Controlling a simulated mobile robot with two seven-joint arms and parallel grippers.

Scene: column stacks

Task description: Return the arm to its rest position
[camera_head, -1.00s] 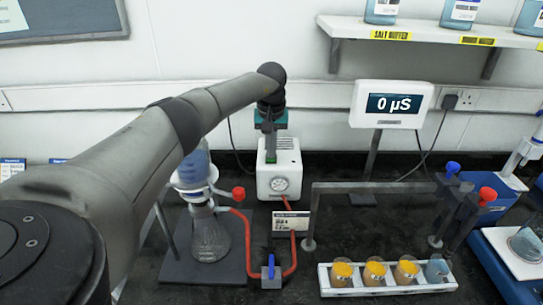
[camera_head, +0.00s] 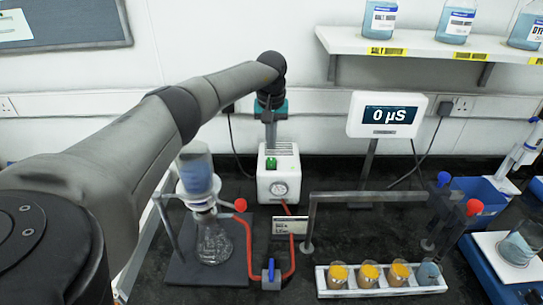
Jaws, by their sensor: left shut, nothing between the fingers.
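My left arm comes in from the left and reaches over the bench. Its left gripper (camera_head: 270,138) points down, shut and empty, just above the white pump box (camera_head: 279,176) with a green switch and a round gauge. The fingertips are close to the top of the box near the switch; I cannot tell whether they touch it. My right gripper is not in view.
A metal rail (camera_head: 368,196), a white rack (camera_head: 384,291) of cups and a display (camera_head: 387,114) stand to the right.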

